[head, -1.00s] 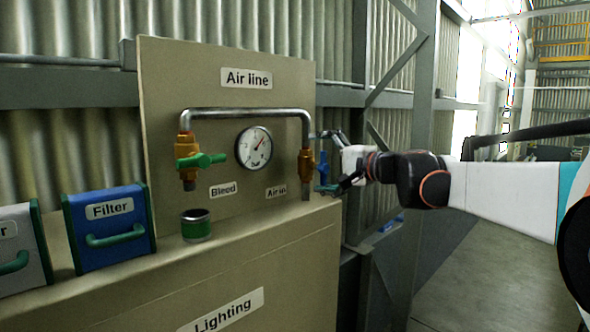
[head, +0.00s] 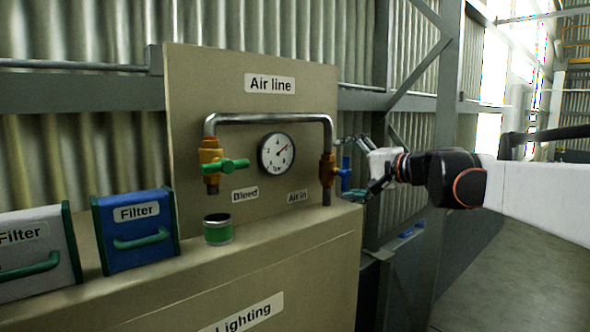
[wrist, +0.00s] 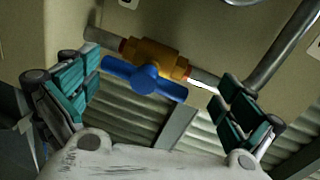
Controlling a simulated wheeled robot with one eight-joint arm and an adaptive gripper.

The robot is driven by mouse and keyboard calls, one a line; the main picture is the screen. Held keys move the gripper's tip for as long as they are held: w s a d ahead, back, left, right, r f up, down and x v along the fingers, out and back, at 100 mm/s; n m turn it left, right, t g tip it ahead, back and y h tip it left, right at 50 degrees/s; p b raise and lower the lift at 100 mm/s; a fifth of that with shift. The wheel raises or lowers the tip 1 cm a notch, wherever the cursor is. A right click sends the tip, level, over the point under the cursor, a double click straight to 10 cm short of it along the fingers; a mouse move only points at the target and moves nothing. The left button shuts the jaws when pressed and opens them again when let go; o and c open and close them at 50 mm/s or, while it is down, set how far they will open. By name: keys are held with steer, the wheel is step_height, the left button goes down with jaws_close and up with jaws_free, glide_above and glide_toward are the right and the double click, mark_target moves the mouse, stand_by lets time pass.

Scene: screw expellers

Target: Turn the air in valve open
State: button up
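The air in valve is a brass body (head: 327,170) with a blue lever handle (head: 346,174), on the right vertical pipe above the "Air in" label (head: 298,197). In the wrist view the brass body (wrist: 155,58) and blue handle (wrist: 146,78) are near the middle; the handle lies roughly along the pipe. My gripper (head: 353,167) is just right of the valve in the head view. In the wrist view my gripper (wrist: 158,103) is open, one teal-padded finger on each side of the handle, with visible gaps. Neither finger appears to touch the handle.
A green-handled bleed valve (head: 225,166) sits on the left pipe, its handle across the pipe. A gauge (head: 276,153) hangs between the valves. A green can (head: 218,229) and a blue filter box (head: 135,230) stand on the ledge. A corrugated wall and steel beams lie behind.

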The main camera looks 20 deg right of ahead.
steer(key=f+p+v, duration=0.1)
steer(key=f+v, duration=0.1)
steer(key=v, duration=1.3)
steer(key=shift+s+a, duration=0.2)
steer(key=shift+s, duration=0.5)
steer(key=shift+r, duration=0.15)
stand_by(0.3)
steer(key=shift+a, duration=0.1)
